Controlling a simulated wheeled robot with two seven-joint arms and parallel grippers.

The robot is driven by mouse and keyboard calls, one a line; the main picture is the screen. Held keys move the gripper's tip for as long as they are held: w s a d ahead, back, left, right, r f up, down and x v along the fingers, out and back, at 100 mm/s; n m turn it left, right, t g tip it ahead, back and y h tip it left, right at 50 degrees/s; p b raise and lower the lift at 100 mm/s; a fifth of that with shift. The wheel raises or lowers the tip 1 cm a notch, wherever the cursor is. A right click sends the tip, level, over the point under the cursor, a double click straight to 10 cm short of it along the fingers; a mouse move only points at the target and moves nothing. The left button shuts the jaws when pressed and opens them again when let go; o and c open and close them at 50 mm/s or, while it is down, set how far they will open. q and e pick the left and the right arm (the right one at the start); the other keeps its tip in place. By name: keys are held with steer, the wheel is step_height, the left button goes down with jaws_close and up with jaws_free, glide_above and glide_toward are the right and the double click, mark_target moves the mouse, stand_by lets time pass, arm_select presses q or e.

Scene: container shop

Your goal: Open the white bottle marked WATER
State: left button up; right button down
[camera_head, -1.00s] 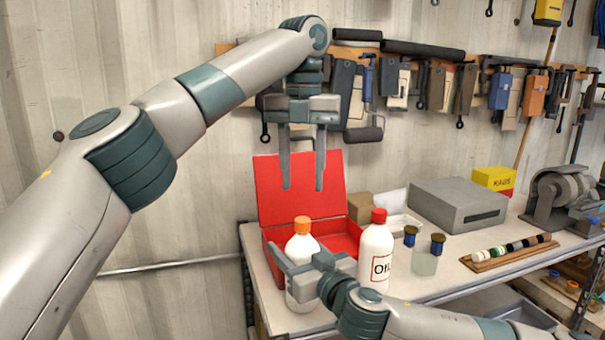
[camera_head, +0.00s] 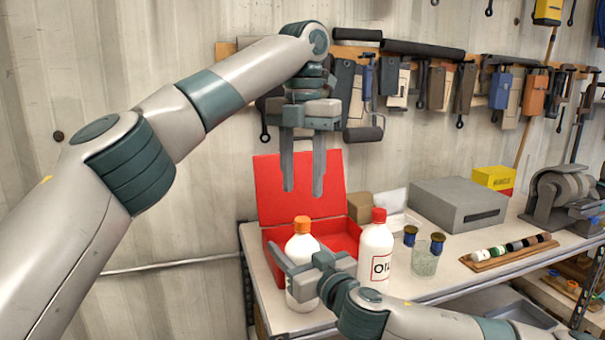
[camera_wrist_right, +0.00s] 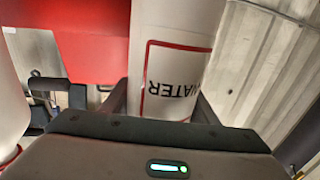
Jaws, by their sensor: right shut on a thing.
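The white WATER bottle (camera_head: 302,248) with an orange cap (camera_head: 302,224) stands upright near the bench's front left; its label (camera_wrist_right: 175,84) shows in the right wrist view. My right gripper (camera_head: 292,272) is shut around the bottle's body, below the cap; its fingers (camera_wrist_right: 160,105) flank the bottle in the wrist view. The cap is on the bottle. My left gripper (camera_head: 303,190) points down above the bottle, in front of the open red box's lid, its two fingers apart and nothing between them.
A white OIL bottle (camera_head: 376,245) with a red cap stands just right of the held bottle. The open red box (camera_head: 330,198) is behind. A glass jar (camera_head: 425,261), a grey box (camera_head: 457,205) and a row of spools (camera_head: 510,252) lie further right. Tools hang on the wall.

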mark_target(303, 219)
arm_select(q)
steer(key=shift+f, duration=3.6)
steer(key=shift+c, duration=0.4)
jaws_close()
